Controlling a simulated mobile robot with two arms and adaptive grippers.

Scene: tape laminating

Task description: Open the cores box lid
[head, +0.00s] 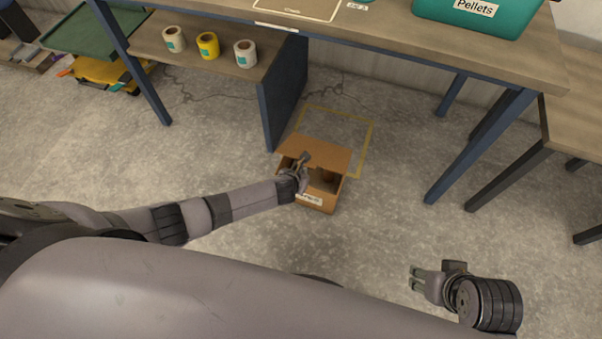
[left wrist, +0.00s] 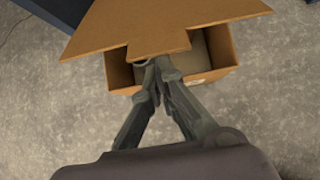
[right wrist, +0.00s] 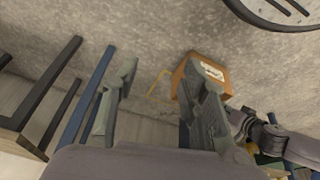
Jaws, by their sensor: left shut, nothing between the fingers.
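The cores box (head: 316,203) is a brown cardboard box with a white label on its front, standing on the floor under the workbench. Its lid flap (head: 322,154) is raised at the back, and the inside partly shows at the front. In the left wrist view the lid (left wrist: 125,30) spreads over part of the box (left wrist: 220,75). My left gripper (head: 303,160) is shut and empty, with its fingertips at the box opening by the lid's edge. My right gripper (head: 413,278) is open and empty, away from the box to the right. The box also shows in the right wrist view (right wrist: 190,68).
The workbench (head: 400,50) stands over the box, with blue legs and a side panel (head: 284,92) close behind it. A yellow floor outline (head: 365,140) lies behind the box. Tape rolls (head: 208,45) sit on the lower shelf. Floor to the right is clear.

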